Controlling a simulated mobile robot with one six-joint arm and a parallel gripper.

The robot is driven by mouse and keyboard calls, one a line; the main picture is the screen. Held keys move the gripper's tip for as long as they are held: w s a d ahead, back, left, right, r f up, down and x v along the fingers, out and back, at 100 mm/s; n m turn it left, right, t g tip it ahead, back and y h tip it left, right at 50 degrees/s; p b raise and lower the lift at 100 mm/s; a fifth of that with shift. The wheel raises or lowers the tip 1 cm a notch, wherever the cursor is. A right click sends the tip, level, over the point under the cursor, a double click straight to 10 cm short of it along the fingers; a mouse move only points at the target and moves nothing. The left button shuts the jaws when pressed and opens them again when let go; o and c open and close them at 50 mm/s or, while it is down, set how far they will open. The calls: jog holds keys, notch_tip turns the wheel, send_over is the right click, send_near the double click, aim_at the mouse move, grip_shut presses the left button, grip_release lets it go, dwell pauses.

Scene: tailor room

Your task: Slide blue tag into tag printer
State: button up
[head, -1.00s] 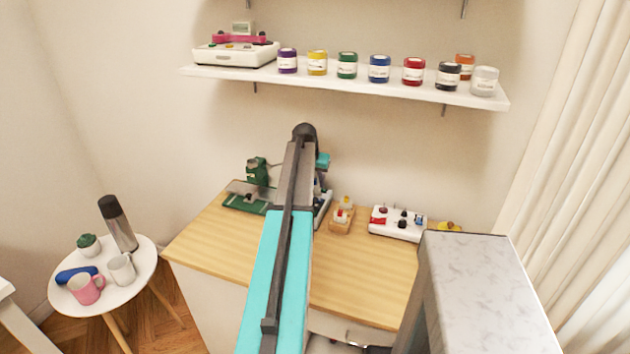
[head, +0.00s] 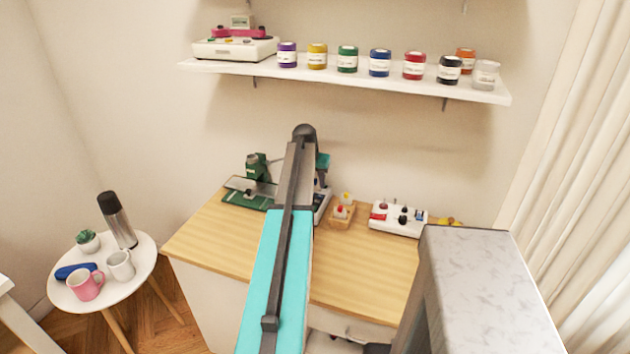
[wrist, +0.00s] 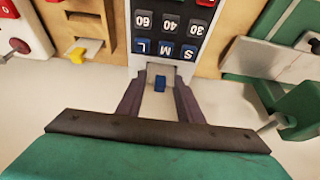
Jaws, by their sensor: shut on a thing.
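The tag printer (wrist: 172,30) is a pale box with dark keys marked with numbers and letters at the top middle of the wrist view. My gripper (wrist: 158,80) is shut on the blue tag, a pale plate with a small blue tab (wrist: 159,83). The dark fingers lie along both sides of the plate. The plate's far end meets the printer's near face, below the letter keys. I cannot tell how far it is inside. In the head view my arm covers most of the printer (head: 322,206) and the held tag.
A wooden holder (head: 341,216) with coloured tabs stands beside the printer, and a white box with knobs (head: 398,219) is farther right. A green machine (head: 247,191) is close on the left. The wooden desk's front (head: 215,245) is clear. A shelf (head: 350,79) with jars hangs above.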

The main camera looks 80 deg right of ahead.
jog(key=shift+f, duration=0.45)
jog(key=o, duration=1.1)
jog(key=shift+c, duration=0.2)
jog(key=shift+r, duration=0.15)
jog(key=b+v, duration=0.2)
jog(key=v, duration=1.1)
jog(key=shift+r+b, duration=0.3)
jog(key=shift+b, duration=0.1)
jog(key=shift+w+a, duration=0.1)
jog(key=shift+w, duration=0.05)
